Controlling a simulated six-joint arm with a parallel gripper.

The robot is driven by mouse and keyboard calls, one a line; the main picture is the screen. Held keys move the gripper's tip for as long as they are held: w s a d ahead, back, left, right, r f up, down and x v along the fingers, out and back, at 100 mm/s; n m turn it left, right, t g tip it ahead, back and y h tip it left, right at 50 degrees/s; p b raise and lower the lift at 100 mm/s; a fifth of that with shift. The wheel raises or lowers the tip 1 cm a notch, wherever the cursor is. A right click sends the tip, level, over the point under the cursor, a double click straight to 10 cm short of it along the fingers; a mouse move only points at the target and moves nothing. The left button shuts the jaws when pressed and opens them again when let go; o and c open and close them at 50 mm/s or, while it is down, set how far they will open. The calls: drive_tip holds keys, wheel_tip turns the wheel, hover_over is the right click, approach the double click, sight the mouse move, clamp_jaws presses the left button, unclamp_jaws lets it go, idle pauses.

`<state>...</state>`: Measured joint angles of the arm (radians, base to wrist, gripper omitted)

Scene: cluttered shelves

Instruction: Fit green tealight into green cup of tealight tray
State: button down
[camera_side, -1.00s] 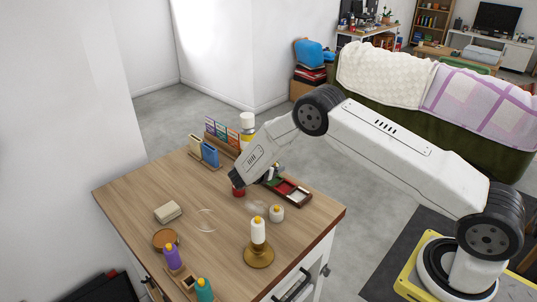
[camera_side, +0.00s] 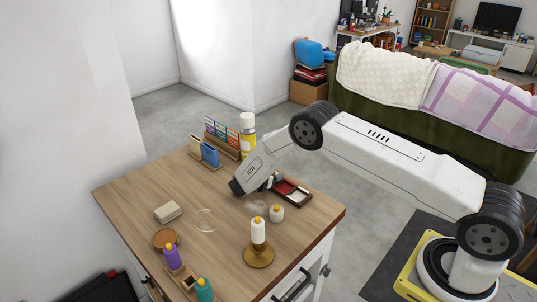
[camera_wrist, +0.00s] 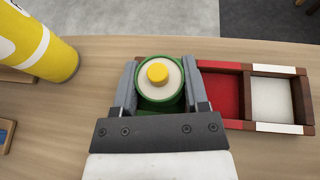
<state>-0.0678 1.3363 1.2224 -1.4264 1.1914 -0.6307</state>
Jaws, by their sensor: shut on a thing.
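My gripper (camera_wrist: 160,92) is shut on the green tealight (camera_wrist: 160,76), with one finger on each side. The tealight has a green rim, pale wax and a yellow top, and looks upright. It is over the left end of the tealight tray (camera_wrist: 305,100), where some green shows below it. The green cup is mostly hidden by the tealight and fingers; whether the tealight touches its floor cannot be told. The tray's red cup (camera_wrist: 222,95) and white cup (camera_wrist: 272,98) look empty. In the side view the tray (camera_side: 305,195) shows just right of my gripper, which hides its green end.
A yellow bottle (camera_wrist: 45,50) stands left of the tray in the wrist view. In the side view, a white tealight (camera_side: 277,213) and a candle on a brass holder (camera_side: 258,255) stand nearer. A card rack (camera_side: 222,138) is behind.

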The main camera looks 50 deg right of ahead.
drive_tip(key=shift+f, duration=0.25)
drive_tip(key=shift+c, duration=0.5)
unclamp_jaws()
drive_tip(key=shift+s+f, duration=0.1)
drive_tip(key=shift+f, duration=0.05)
drive_tip(key=shift+r, duration=0.25)
drive_tip(key=v, duration=1.2)
drive_tip(key=shift+r, duration=0.1)
